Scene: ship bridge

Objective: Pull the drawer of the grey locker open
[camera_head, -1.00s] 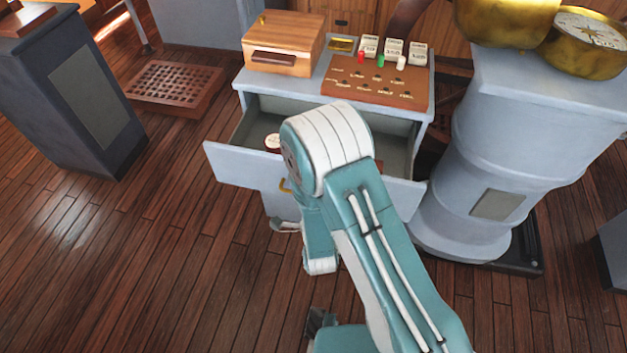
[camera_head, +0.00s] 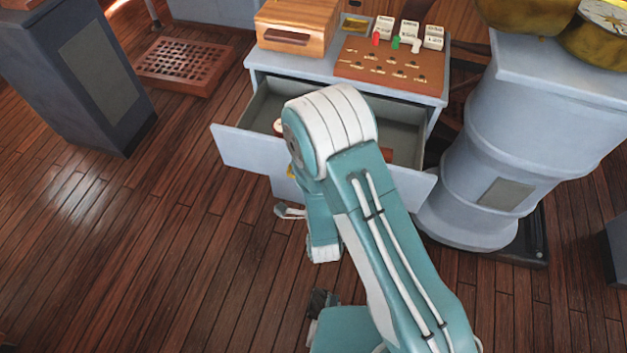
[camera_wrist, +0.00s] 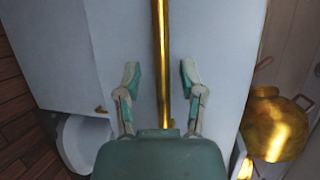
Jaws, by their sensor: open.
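The grey locker (camera_head: 270,63) stands ahead in the head view, below a wooden box and a control panel. Its drawer (camera_head: 245,152) is pulled well out, and its inside shows. A small round white-faced item (camera_head: 278,126) lies in the drawer, partly behind my arm. The brass drawer handle (camera_head: 290,172) is mostly hidden by my arm in the head view. In the wrist view, the brass handle bar (camera_wrist: 160,30) runs between the two spread fingers of my gripper (camera_wrist: 160,70). The fingers stand apart from it on both sides.
A wooden box (camera_head: 297,25) and a brown panel (camera_head: 390,68) with coloured levers sit on the locker. A grey pedestal (camera_head: 540,120) stands close at right. A dark grey cabinet (camera_head: 85,85) and a wooden grating (camera_head: 180,65) are at left. The plank floor left of my arm is clear.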

